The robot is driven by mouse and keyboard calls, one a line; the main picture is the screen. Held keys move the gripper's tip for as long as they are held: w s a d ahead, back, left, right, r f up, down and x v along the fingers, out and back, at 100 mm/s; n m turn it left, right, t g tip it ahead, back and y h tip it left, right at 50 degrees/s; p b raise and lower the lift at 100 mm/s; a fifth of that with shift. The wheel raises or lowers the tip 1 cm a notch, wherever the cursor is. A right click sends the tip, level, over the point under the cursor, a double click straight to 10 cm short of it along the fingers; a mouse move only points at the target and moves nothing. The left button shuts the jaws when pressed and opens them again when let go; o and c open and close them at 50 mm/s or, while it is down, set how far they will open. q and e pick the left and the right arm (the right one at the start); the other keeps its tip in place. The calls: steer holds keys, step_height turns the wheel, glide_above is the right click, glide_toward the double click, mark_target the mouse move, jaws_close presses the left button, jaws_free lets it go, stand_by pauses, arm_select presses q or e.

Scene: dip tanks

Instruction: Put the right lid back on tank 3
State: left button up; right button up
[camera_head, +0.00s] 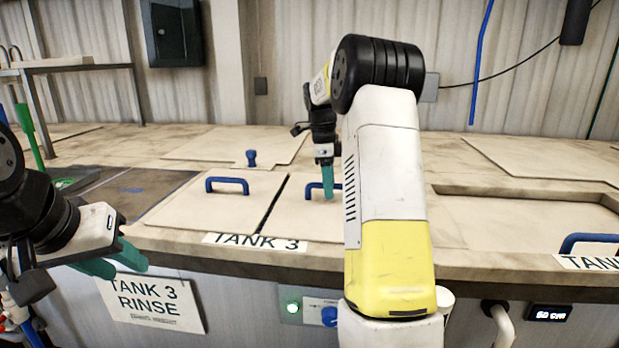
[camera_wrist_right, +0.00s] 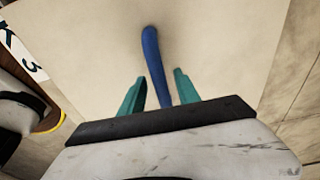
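The right lid (camera_head: 300,218) of tank 3 is a pale panel that lies flat beside the left lid (camera_head: 190,207), with a narrow dark gap between them. Its blue handle shows in the right wrist view (camera_wrist_right: 154,62). My right gripper (camera_head: 328,185) points down at this handle. In the wrist view its teal fingers (camera_wrist_right: 160,92) are apart, one on each side of the handle, with visible space. My right arm hides the lid's right part. My left gripper (camera_head: 118,262) is low at the left, its teal fingers apart and empty. The TANK 3 label (camera_head: 255,242) is on the front edge.
A blue handle (camera_head: 227,185) stands on the left lid. A blue knob (camera_head: 251,158) is behind the lids. A dark recessed area (camera_head: 135,192) lies left of them.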

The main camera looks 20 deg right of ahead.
steer(key=r, duration=0.7)
steer(key=a+r, duration=0.1)
steer(key=r, duration=0.2)
steer(key=shift+w+r, duration=0.2)
steer(key=shift+w, duration=0.1)
steer(key=s+a+r+n+t+y, duration=0.1)
steer(key=s+a+r+n+t, duration=0.1)
steer(key=s+a+n, duration=0.35)
steer(key=s+a+r+n+t+y, duration=0.1)
steer(key=s+a+r+n+t, duration=0.1)
steer(key=s+n, duration=0.5)
steer(key=s+a+f+n+t, duration=0.1)
steer(key=s+a+f+n, duration=0.1)
steer(key=s, duration=0.3)
steer(key=s+a+f+n+t+y, duration=0.1)
steer(key=s+a+f+n, duration=0.2)
steer(key=s+f+n, duration=0.1)
steer(key=s+a+f+n, duration=0.2)
steer(key=s+n, duration=0.3)
steer(key=s, duration=0.3)
steer(key=shift+s+a+f+t, duration=0.15)
steer(key=shift+s+f+t, duration=0.1)
steer(key=shift+f+t, duration=0.15)
